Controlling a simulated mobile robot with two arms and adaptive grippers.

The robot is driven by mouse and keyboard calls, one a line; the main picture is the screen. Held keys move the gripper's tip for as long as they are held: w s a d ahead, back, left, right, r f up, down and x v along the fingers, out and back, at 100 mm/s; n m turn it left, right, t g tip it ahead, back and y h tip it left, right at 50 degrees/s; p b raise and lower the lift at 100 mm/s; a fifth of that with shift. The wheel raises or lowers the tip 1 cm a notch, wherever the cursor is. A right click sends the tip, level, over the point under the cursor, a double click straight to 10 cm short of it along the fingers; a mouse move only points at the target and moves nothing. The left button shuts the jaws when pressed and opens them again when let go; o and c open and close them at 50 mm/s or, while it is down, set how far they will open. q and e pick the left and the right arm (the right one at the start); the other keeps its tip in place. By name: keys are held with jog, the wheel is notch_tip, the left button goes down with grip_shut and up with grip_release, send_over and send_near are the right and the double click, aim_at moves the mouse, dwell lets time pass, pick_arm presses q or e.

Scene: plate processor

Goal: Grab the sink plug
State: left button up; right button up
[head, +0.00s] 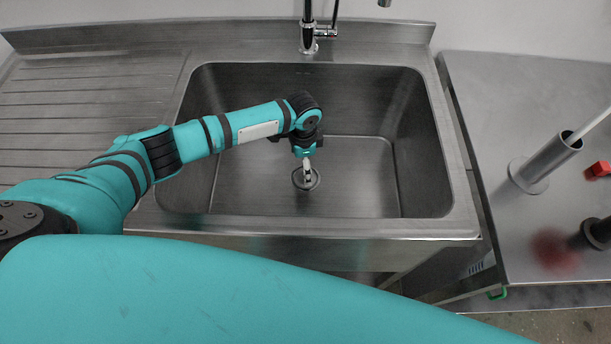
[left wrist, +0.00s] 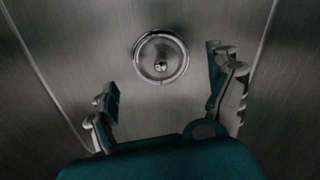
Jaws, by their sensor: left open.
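The sink plug (head: 313,182) is a round metal disc with a small knob on the sink floor. It also shows in the left wrist view (left wrist: 148,50), at the top centre, with its knob in the middle. My left gripper (head: 306,160) reaches down into the sink just above the plug, and its fingers partly hide the plug in the head view. In the left wrist view the left gripper (left wrist: 165,78) is open, with its fingers apart to either side and nothing between them. My right gripper is in neither view.
The steel sink (head: 360,205) has raised walls around the arm. A faucet (head: 308,35) stands at its back edge. A ribbed drainboard (head: 80,95) lies to the left. A steel table (head: 500,100) on the right holds an upright metal tube (head: 548,163) and a red object (head: 598,169).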

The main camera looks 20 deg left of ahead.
aim_at(298, 177)
pick_arm(q)
jog(key=shift+f, duration=2.8)
jog(key=shift+c, duration=0.4)
jog(key=c, duration=1.2)
jog(key=shift+r, duration=0.1)
